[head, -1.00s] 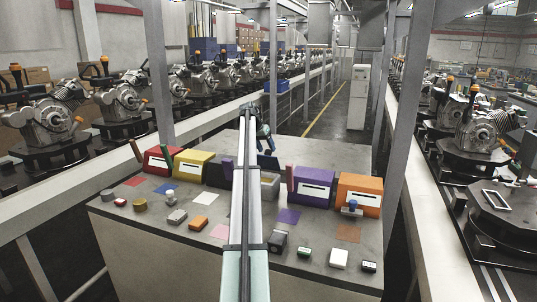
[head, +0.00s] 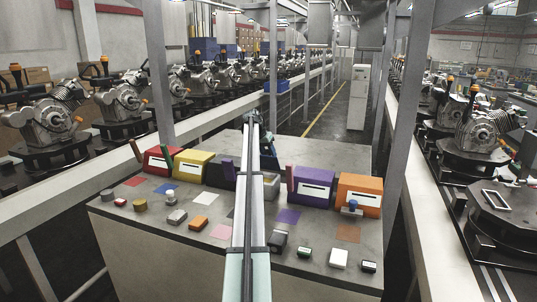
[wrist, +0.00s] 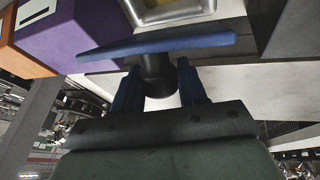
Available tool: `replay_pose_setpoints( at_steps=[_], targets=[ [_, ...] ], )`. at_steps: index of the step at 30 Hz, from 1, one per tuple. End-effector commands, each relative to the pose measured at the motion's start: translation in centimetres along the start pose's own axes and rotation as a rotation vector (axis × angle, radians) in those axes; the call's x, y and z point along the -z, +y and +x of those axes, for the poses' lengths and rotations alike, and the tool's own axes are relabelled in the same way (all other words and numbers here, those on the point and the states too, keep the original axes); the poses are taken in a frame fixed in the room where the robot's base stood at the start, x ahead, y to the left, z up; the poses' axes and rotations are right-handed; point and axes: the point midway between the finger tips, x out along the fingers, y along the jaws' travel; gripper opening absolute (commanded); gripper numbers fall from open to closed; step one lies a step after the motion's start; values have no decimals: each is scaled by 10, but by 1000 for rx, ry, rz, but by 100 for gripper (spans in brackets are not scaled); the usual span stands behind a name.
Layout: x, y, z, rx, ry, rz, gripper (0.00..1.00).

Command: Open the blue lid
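The blue lid (wrist: 160,46) shows nearly edge-on in the wrist view, with a dark round knob (wrist: 157,78) on the side facing me. My gripper (wrist: 160,88) has its two blue fingers on either side of this knob, shut on it. Beyond the lid is an open grey box (wrist: 205,12) with a yellowish inside; the lid is apart from its opening. In the head view the grey box (head: 272,184) stands mid-row, partly behind my arm. My gripper (head: 266,148) is small and dark above and behind it, and the lid cannot be made out clearly there.
A purple box (head: 312,187) and an orange box (head: 358,194) stand right of the grey box. Yellow (head: 192,164) and red (head: 160,160) boxes stand left. Several small objects and coloured squares lie on the table front (head: 190,245). Conveyors with engines flank the table.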

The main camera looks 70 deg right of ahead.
Motion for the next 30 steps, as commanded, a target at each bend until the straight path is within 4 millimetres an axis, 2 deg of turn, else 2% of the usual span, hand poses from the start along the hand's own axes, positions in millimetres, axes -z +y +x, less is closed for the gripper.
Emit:
replay_pose_setpoints(
  at_steps=[2,11,20,30],
  targets=[
    [0,0,0,0,0,0,29],
    [0,0,0,0,0,0,0],
    [5,-1,1,-2,-22,-5,0],
    [34,-6,11,-17,-284,-72,0]
  ],
)
